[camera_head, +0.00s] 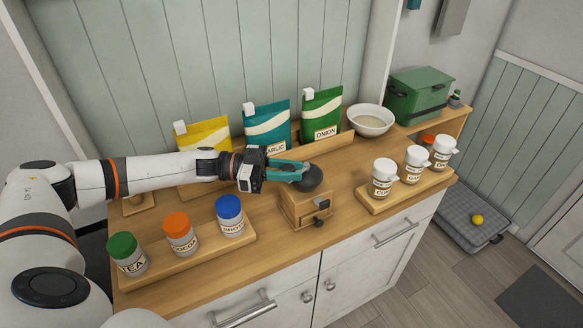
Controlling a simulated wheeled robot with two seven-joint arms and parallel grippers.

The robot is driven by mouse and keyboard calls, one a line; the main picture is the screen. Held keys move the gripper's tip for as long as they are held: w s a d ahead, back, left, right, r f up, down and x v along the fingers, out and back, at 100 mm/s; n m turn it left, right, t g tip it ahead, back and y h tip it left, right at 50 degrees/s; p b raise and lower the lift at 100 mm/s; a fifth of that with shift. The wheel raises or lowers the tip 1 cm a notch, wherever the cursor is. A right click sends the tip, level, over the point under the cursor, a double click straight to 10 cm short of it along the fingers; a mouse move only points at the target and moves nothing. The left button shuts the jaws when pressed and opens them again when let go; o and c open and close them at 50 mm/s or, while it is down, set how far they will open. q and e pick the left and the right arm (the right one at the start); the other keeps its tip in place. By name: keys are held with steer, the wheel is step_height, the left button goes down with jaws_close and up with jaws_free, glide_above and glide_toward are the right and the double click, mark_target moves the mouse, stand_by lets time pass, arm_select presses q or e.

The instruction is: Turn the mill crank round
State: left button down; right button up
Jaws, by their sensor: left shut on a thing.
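The mill (302,212) stands on the wooden counter, a small wooden box with a knobbed drawer in front and a dark round top (311,181). My left gripper (297,168) reaches in from the left, with its teal fingers at the top of the mill. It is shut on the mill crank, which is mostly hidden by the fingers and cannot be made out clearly. My right gripper is not in view.
Jars with green, orange and blue lids stand on a wooden tray (200,252) at front left. White-lidded jars stand on another tray (408,189) at right. A green box (420,95) stands at back right.

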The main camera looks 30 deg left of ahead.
arm_select(q)
steer(key=shift+r, duration=0.1)
stand_by(0.3)
steer(key=c, duration=1.1)
jaws_free()
steer(key=shift+c, duration=0.2)
steer(key=shift+s+a, duration=0.1)
steer(key=shift+a, duration=0.15)
steer(key=b+v, duration=0.4)
steer(key=v, duration=0.7)
steer(key=shift+a, duration=0.25)
steer(key=shift+r, duration=0.1)
